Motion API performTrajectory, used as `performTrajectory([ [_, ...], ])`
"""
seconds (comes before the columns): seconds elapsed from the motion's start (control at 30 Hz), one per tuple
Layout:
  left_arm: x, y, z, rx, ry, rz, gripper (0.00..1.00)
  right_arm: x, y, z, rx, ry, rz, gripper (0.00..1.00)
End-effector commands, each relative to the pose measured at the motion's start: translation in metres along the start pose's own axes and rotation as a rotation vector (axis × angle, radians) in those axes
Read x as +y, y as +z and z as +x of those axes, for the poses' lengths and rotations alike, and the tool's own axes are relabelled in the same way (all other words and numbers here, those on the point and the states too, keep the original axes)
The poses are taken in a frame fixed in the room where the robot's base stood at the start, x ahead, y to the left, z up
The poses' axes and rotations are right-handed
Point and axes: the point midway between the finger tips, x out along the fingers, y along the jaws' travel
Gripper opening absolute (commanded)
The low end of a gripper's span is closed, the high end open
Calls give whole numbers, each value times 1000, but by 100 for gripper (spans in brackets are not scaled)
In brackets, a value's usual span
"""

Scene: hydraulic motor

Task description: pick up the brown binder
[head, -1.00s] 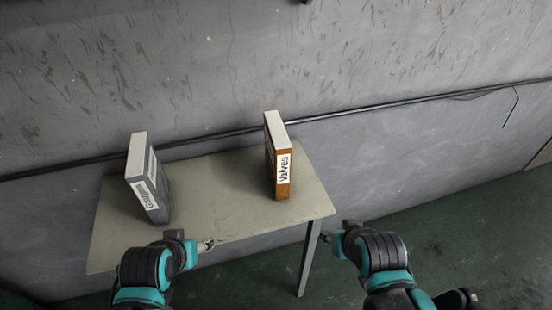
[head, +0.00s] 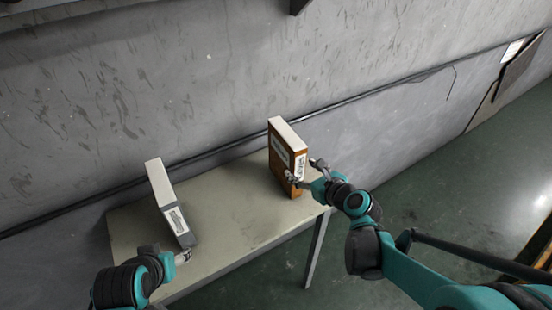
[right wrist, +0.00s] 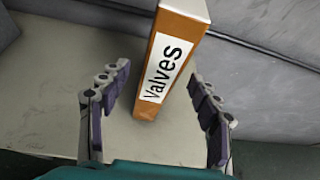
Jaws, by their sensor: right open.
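The brown binder (head: 279,172) stands upright on the table, with a white top and a white label. In the right wrist view the binder (right wrist: 177,52) shows its spine, with the label reading "Valves". My right gripper (head: 302,172) is at the binder's near right side in the head view. In the right wrist view my right gripper (right wrist: 158,95) is open, with one finger on each side of the spine and a visible gap at each side. My left gripper (head: 183,257) is low at the table's front left, apart from the binder; its fingers are too small to read.
A grey binder (head: 172,205) stands upright on the left of the table (head: 235,220). The table top between the two binders is clear. A grey wall (head: 200,80) with a dark cable rises behind the table. Green floor lies to the right.

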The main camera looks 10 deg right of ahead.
Motion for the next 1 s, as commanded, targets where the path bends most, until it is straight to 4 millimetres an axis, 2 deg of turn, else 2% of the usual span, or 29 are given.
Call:
performTrajectory([
  [0.1, 0, 1, 1, 0, 0, 0, 59, -4, 1, 6, -12, -4, 62, 63],
  [0.37, 0, 7, 10, 0, 0, 0, 59, -2, 2, 37, -13, -2, 65, 63],
  [0.6, 0, 14, 19, 0, 0, 0, 59, 0, 4, 73, -12, -3, 62, 63],
  [0.73, 0, 14, 20, 0, 0, 0, 59, -1, 6, 80, -12, -4, 63, 63],
  [0.93, 0, 14, 20, 0, 0, 0, 59, -1, 6, 79, -12, -4, 63, 63],
  [1.0, 0, 14, 20, 0, 0, 0, 59, -1, 6, 79, -12, -4, 63, 44],
])
